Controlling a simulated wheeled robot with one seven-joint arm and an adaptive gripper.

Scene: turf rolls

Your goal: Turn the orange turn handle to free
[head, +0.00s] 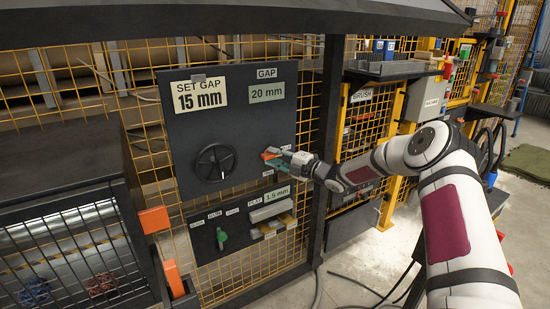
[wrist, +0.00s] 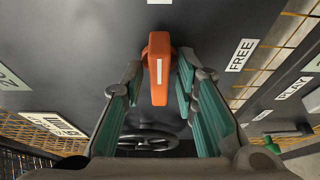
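The orange turn handle (wrist: 159,72) is mounted on the dark panel and carries a white line along it. In the wrist view it points along the picture's vertical, and the FREE label (wrist: 240,55) is to its right. My gripper (wrist: 160,95) is open, with teal pads on either side of the handle's lower end; I see gaps on both sides and no clear contact. In the head view the handle (head: 270,155) is small and partly hidden by my gripper (head: 280,156).
A black handwheel (head: 215,163) is left of the handle. Signs above read SET GAP 15 mm (head: 199,95) and GAP 20 mm (head: 267,92). Below is a lower panel with a green knob (head: 222,237) and a PLAY 1.5 mm display (head: 277,194). A dark post (head: 328,140) stands right of the panel.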

